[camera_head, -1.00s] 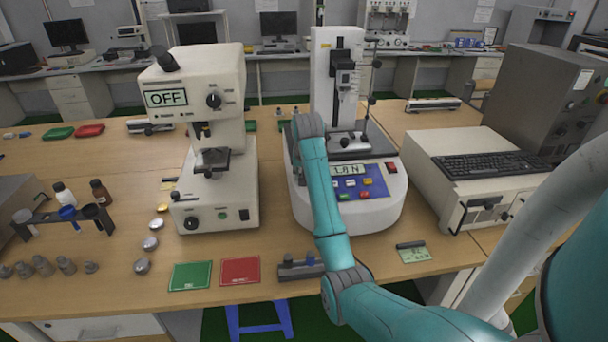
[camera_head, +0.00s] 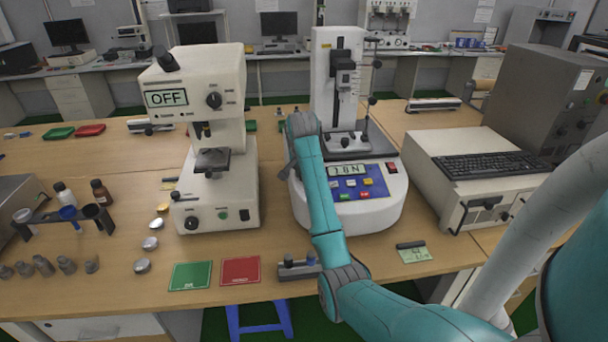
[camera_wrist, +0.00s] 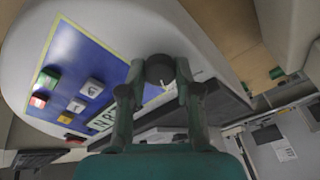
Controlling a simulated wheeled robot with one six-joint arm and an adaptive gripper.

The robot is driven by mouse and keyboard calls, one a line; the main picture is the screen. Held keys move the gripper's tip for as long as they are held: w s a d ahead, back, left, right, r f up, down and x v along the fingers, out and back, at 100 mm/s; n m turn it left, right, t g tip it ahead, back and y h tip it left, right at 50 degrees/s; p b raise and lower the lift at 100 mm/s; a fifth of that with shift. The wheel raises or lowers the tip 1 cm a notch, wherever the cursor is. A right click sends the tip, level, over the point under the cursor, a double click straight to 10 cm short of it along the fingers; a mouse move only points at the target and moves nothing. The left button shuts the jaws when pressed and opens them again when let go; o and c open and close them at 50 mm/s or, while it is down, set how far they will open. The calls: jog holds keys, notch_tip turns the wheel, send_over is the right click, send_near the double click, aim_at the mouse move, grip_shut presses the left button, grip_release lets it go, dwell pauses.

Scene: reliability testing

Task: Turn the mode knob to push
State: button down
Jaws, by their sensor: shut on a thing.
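The test stand (camera_head: 345,215) has a white base, a blue control panel (camera_head: 352,188) and a tall column. Its display (camera_head: 347,170) shows a force reading that looks like 1.8 N. In the wrist view, a dark round knob (camera_wrist: 160,68) stands at the edge of the blue panel (camera_wrist: 100,65). My gripper (camera_wrist: 160,84) has its two green fingers on either side of this knob and is shut on it. The labels around the knob are hidden or too small to read. In the head view, my arm hides the knob and the fingers.
Coloured buttons (camera_wrist: 75,106) sit on the panel beside my fingers. The column (camera_head: 325,80) rises behind. A white machine (camera_head: 217,130) reading OFF stands to the left, and a keyboard (camera_head: 490,166) on a cabinet to the right. Green (camera_head: 190,276) and red (camera_head: 240,270) cards lie in front.

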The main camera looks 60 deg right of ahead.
dwell(0.3)
jog(key=c, duration=0.8)
grip_release()
